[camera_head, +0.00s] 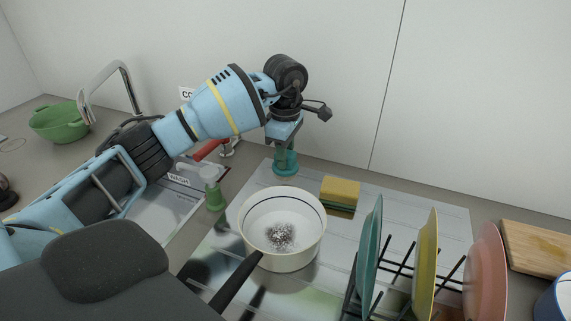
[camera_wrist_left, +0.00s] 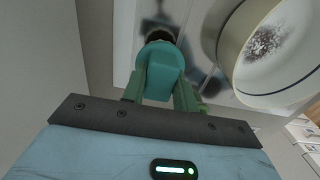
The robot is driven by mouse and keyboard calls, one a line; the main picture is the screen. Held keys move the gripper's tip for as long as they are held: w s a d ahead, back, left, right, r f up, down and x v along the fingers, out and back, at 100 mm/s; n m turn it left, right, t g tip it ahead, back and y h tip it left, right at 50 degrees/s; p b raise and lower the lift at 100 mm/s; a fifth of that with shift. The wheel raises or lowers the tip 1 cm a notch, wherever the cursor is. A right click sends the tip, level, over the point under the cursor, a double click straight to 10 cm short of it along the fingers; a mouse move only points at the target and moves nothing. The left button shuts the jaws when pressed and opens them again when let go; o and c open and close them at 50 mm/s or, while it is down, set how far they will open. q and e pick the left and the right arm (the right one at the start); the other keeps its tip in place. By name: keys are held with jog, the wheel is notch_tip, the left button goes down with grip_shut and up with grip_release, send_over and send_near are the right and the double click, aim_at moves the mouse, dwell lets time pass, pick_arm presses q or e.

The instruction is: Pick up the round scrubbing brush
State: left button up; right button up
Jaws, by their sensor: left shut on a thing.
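The round scrubbing brush (camera_head: 285,165) has a teal handle and is upright behind the white pan, at or just above the metal drainboard; I cannot tell if it touches. My left gripper (camera_head: 285,142) comes down on it from above and is shut on its handle. In the left wrist view the brush (camera_wrist_left: 163,68) sits between the green fingers of my left gripper (camera_wrist_left: 160,88), with its dark bristles partly showing beyond the handle. My right gripper is not in view.
A white pan (camera_head: 258,222) with dark residue and a black handle stands close in front of the brush. A yellow and green sponge (camera_head: 340,192) lies to the right. A rack holds upright plates (camera_head: 425,265). A green colander (camera_head: 60,122) and a tap (camera_head: 122,75) are left.

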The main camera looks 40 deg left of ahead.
pick_arm(q)
notch_tip(320, 180, up, 7)
jog(key=shift+f, duration=0.1)
